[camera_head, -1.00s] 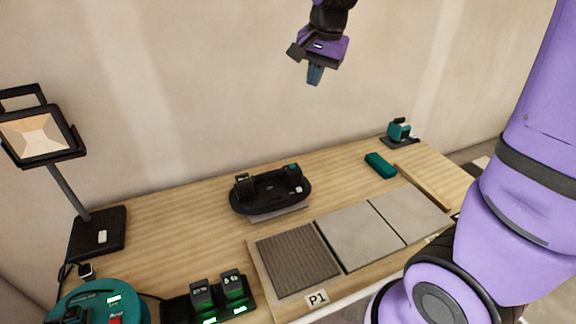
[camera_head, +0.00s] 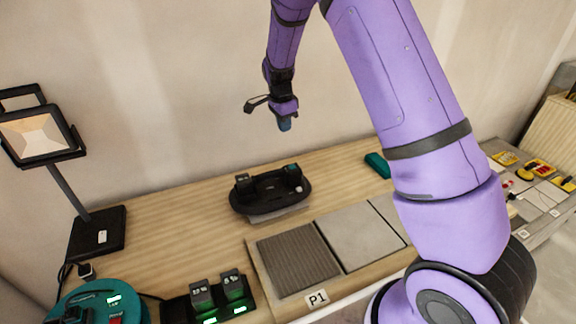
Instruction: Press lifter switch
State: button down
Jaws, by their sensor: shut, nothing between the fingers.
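The lifter (camera_head: 270,191) looks to be the black oval device with two raised blocks on top. It stands on the wooden workbench behind the tiles, and its switch is too small to make out for certain. My gripper (camera_head: 286,125) hangs in the air above and slightly right of the lifter, pointing down, apart from it. Its bluish fingertips are together with nothing held. A ribbed dark tile (camera_head: 298,262) labelled P1 and a smooth grey tile (camera_head: 358,238) lie in a row in front. A further grey tile is partly hidden by my arm.
A work lamp (camera_head: 42,140) stands at the left. A teal round device (camera_head: 100,303) and a charger with two batteries (camera_head: 218,292) sit at the front left. A teal block (camera_head: 378,165) lies at the back right. The bench (camera_head: 165,220) left of the lifter is clear.

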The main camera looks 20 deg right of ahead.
aim_at(292, 167)
jog(key=shift+m, duration=0.5)
jog(key=f, duration=0.1)
jog(key=w+f, duration=0.1)
jog(key=f, duration=0.2)
jog(key=shift+w, duration=0.25)
jog(key=f, duration=0.4)
jog(key=d+f, duration=0.1)
jog(key=f, duration=0.4)
jog(key=d+f, duration=0.1)
jog(key=f, duration=0.3)
jog(key=shift+f, duration=0.4)
